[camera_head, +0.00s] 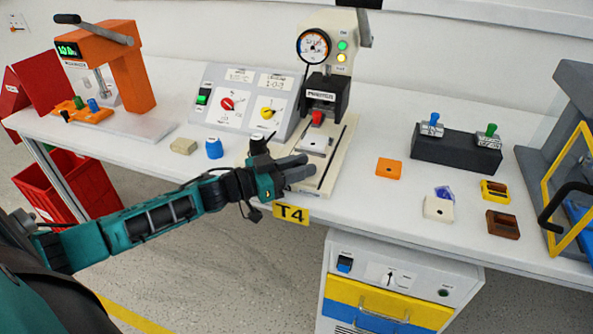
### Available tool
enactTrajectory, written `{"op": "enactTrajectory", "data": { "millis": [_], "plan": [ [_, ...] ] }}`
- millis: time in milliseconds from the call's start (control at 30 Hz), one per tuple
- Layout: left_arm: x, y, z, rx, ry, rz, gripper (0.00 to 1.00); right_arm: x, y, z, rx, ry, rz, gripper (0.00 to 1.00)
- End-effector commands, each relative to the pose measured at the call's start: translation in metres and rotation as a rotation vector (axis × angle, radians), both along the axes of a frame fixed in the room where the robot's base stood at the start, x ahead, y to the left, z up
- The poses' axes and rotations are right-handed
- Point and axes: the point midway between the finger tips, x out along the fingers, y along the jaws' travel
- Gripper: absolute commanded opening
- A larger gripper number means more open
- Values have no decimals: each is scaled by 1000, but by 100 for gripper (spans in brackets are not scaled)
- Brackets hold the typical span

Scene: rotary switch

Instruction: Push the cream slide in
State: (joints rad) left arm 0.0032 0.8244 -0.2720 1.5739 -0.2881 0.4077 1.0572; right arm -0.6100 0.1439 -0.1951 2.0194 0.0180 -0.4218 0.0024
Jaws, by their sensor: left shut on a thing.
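The cream press (338,50) stands at the back middle of the table, with a dial and a dark press head. Its cream slide (314,142) lies low on the base, a light plate pulled toward the front, with a red part (317,117) above its back end. My left gripper (298,168) is at the front left of the base, shut on the front end of the slide. The fingers and wrist hide the grip itself. My right gripper is not in view.
A control panel (243,98) stands left of the press, with a blue cap (214,148) and a beige block (184,146) before it. An orange plate (389,168) lies to the right. An orange press (130,75) stands far left. A yellow-framed machine (575,190) bounds the right.

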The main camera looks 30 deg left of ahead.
Motion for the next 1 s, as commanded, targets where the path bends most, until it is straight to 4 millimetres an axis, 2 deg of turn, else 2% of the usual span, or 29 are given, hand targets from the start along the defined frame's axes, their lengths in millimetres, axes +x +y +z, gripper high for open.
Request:
{"op": "enactTrajectory", "data": {
  "millis": [267, 300, 500, 800, 1000],
  "plan": [
    [1, 0, -1, 0, 2, 0, 0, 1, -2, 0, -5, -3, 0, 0],
    [1, 0, -1, 0, 2, 0, 30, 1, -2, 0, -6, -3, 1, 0],
    [1, 0, -1, -1, 3, 0, 48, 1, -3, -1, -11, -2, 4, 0],
    [-2, 2, -2, 0, 4, 0, 48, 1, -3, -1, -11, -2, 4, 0],
    [-20, 13, -2, 1, 8, 0, 48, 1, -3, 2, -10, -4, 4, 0]
  ]
}}
